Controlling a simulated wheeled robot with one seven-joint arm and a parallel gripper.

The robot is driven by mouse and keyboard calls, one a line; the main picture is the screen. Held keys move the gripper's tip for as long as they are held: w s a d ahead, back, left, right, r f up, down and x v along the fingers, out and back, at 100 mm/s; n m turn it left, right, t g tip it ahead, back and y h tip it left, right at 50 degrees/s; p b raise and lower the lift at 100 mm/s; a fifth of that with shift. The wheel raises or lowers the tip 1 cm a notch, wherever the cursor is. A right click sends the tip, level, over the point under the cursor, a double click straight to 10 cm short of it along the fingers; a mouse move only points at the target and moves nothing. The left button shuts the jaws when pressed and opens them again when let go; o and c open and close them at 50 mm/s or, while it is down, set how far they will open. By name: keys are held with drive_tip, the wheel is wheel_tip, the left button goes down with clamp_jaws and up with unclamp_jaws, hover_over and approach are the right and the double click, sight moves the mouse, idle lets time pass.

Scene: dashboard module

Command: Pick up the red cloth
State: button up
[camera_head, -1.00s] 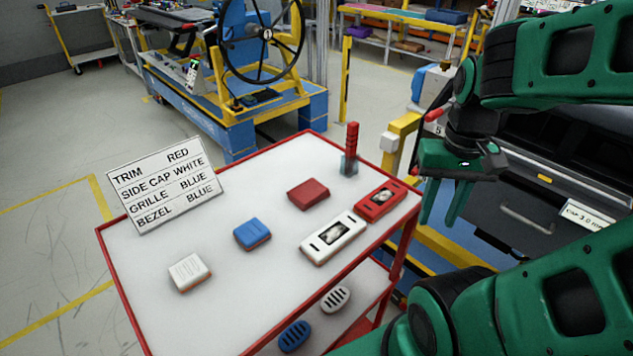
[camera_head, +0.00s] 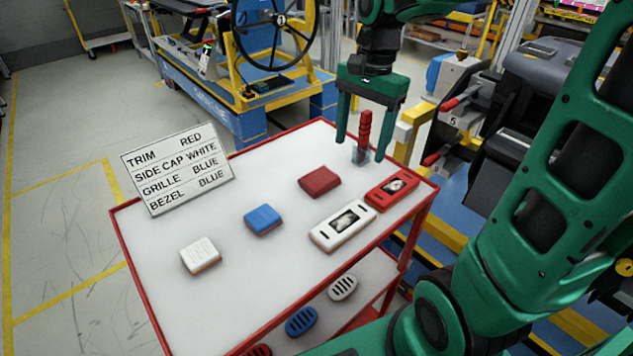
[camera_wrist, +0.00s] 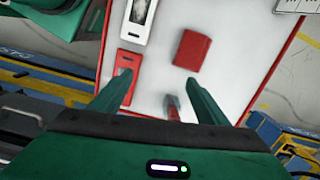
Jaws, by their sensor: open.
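A red, block-shaped folded piece (camera_head: 319,181), which looks like the red cloth, lies flat on the white cart top (camera_head: 270,285). It also shows in the wrist view (camera_wrist: 193,54), just beyond the right fingertip. My gripper (camera_head: 362,151) is open and empty, pointing down at the far right corner of the cart. In the wrist view my gripper (camera_wrist: 157,82) has its fingers spread wide. A red upright stick (camera_head: 365,130) in a small clear holder stands between or just behind the fingers; I cannot tell whether they touch it.
A red panel (camera_head: 391,188) and a white panel (camera_head: 343,225) lie in front of the gripper. A blue block (camera_head: 263,219) and a white block (camera_head: 200,255) lie further left. A lettered sign (camera_head: 178,168) stands at the left edge. Grilles (camera_head: 301,321) lie on the lower shelf.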

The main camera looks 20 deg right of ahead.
drive_tip(key=w+a+m, duration=0.2)
drive_tip(key=w+a, duration=0.2)
drive_tip(key=a, duration=0.1)
hover_over(321, 177)
drive_tip(key=d, duration=0.1)
drive_tip(key=shift+y, duration=0.3)
wheel_tip(321, 177, down, 6)
drive_tip(key=shift+w+r, duration=0.1)
drive_tip(key=shift+r, duration=0.1)
drive_tip(key=shift+a+f, duration=0.25)
drive_tip(key=shift+f, duration=1)
drive_tip(key=shift+a+f, duration=0.25)
drive_tip(key=shift+f, duration=0.95)
drive_tip(key=c, duration=1.1)
